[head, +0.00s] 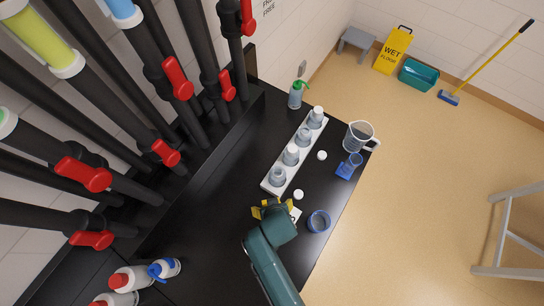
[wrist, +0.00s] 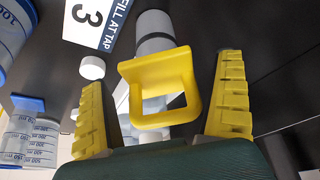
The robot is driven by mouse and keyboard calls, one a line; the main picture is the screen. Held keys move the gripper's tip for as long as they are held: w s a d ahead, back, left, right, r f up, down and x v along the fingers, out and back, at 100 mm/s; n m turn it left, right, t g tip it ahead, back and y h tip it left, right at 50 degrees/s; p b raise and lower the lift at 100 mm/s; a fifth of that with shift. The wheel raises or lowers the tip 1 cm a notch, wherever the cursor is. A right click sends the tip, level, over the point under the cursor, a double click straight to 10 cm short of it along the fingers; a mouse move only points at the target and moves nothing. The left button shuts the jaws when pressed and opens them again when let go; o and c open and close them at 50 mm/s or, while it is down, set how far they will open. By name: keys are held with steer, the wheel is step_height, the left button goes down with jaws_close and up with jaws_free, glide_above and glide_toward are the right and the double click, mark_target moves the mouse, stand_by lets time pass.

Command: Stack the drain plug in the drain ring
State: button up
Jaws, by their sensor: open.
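A yellow square loop (wrist: 160,80) stands between the fingers of my gripper (wrist: 165,105) in the wrist view. A pale grey cylinder (wrist: 155,30) with a darker grey band shows just behind it. The loop looks like the drain plug's handle, but I cannot tell whether it joins the cylinder. My gripper (head: 272,209) is open, with one finger on each side of the loop and visible gaps. In the head view my arm and gripper hide most of this spot. I cannot make out the drain ring for certain.
A white rack (head: 270,184) of sample bottles stands beyond my gripper on the black counter. A blue-marked round vessel (head: 319,221) and a tap 3 card (wrist: 97,20) are close by. A jug (head: 359,136) and blue-footed cylinder (head: 348,166) stand near the counter's right edge. Red-handled pipes line the left.

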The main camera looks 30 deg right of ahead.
steer(key=shift+w+f, duration=0.25)
steer(key=shift+f, duration=0.2)
steer(key=shift+r, duration=0.1)
steer(key=c, duration=1.3)
